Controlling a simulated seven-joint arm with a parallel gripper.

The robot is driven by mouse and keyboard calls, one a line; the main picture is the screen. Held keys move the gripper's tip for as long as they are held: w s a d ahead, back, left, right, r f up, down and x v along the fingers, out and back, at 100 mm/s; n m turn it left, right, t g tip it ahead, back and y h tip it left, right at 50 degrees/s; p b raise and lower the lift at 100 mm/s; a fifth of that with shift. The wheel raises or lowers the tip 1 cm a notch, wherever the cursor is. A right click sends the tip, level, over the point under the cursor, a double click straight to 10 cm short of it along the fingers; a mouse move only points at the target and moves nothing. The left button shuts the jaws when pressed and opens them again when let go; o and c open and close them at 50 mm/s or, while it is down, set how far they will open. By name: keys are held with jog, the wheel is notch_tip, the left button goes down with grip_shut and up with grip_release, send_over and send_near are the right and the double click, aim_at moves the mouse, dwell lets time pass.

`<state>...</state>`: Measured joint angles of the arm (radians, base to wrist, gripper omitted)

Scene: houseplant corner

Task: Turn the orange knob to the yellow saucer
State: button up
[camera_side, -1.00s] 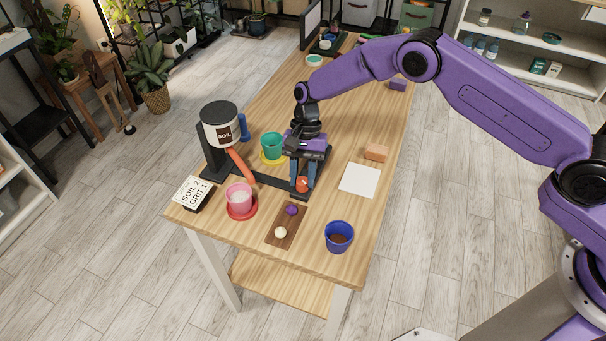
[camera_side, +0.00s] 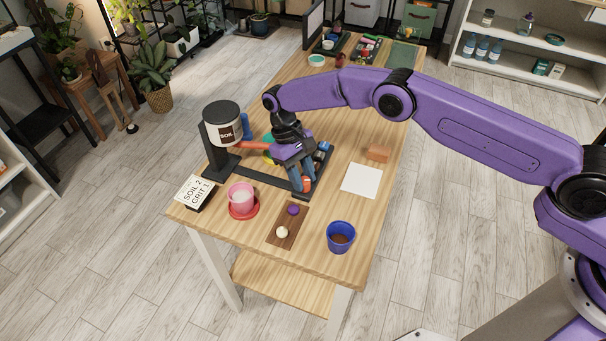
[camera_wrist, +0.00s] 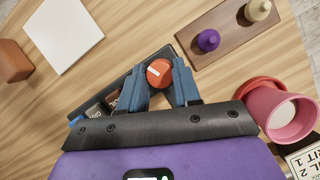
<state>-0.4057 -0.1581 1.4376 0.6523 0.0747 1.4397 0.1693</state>
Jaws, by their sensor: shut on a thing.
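My gripper (camera_side: 303,184) is shut on the orange knob (camera_side: 306,185) at the front end of the dispenser's black base. In the wrist view, the knob (camera_wrist: 159,73) sits between the blue fingers, with a white line on its top. The orange chute (camera_side: 254,146) under the white SOIL hopper (camera_side: 222,128) points right, toward the teal pot (camera_side: 267,138) on the yellow saucer (camera_side: 267,157). My gripper hides much of the pot and saucer, so I cannot tell whether the chute's end is over the pot.
A pink pot (camera_side: 241,196) stands on a red saucer (camera_side: 236,216). A brown board (camera_side: 284,233) holds a purple and a cream piece. A blue pot (camera_side: 340,236), white sheet (camera_side: 361,181), orange-brown block (camera_side: 378,152) and SOIL 2 GRIT 1 card (camera_side: 195,191) lie around.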

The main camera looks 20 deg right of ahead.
jog(key=n+h, duration=0.1)
jog(key=n, duration=0.1)
jog(key=n+t, duration=0.1)
jog(key=n, duration=0.2)
jog(key=shift+a+n+h, duration=0.15)
jog(key=shift+n+h, duration=0.15)
jog(key=shift+h, duration=0.1)
dwell(0.3)
jog(key=o, duration=1)
jog(key=shift+o, duration=0.2)
jog(key=v, duration=0.7)
jog(key=shift+r, duration=0.3)
jog(key=shift+s+a, duration=0.1)
